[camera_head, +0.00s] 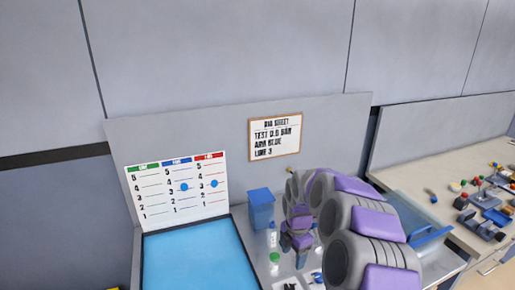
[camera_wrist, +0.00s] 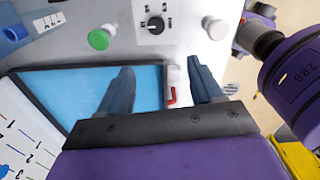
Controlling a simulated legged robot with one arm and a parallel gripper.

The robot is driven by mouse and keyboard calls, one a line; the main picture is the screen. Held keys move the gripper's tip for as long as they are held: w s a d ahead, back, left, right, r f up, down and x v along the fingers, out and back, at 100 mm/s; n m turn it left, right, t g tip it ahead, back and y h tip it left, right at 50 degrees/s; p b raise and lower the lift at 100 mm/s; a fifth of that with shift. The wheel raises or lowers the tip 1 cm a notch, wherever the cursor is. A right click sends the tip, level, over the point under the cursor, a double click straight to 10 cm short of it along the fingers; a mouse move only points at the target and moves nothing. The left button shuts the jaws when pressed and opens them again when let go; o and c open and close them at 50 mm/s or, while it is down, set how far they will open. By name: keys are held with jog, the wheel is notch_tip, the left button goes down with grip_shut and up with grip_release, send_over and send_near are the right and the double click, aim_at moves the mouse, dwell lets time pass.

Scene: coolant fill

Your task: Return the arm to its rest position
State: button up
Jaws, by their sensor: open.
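My gripper (camera_wrist: 159,68) is open in the wrist view, with its two dark fingers well apart. A small white piece with a red mark (camera_wrist: 171,88) shows between the fingers, beyond them; nothing is visibly clamped. My purple and grey arm fills the lower right of the head view, folded in several thick links. Its slimmer end (camera_head: 300,240) is over the grey bench panel, right of the blue screen-like surface (camera_head: 195,260).
A blue container (camera_head: 261,209) stands beside the arm. A green knob (camera_wrist: 100,39) and a dial (camera_wrist: 155,25) are on the panel. A whiteboard (camera_head: 178,189) and a job sheet (camera_head: 275,136) are behind. A cluttered side bench (camera_head: 425,145) lies right.

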jog(key=s+a+r+m, duration=0.1)
jog(key=s+r+m, duration=0.2)
jog(key=s, duration=0.3)
jog(key=s+r+m+b, duration=0.1)
jog(key=s+r+m, duration=0.2)
jog(key=s, duration=0.3)
jog(key=s+a+r+m, duration=0.1)
jog(key=s+r+m, duration=0.3)
jog(key=s, duration=0.2)
jog(key=s+d+f+m+g+b, duration=0.1)
jog(key=s+d+m, duration=0.1)
jog(key=s+m, duration=1.1)
jog(key=s, duration=1)
jog(key=shift+s+f+g+b, duration=0.15)
jog(key=shift+g+b, duration=0.15)
jog(key=shift+b, duration=0.05)
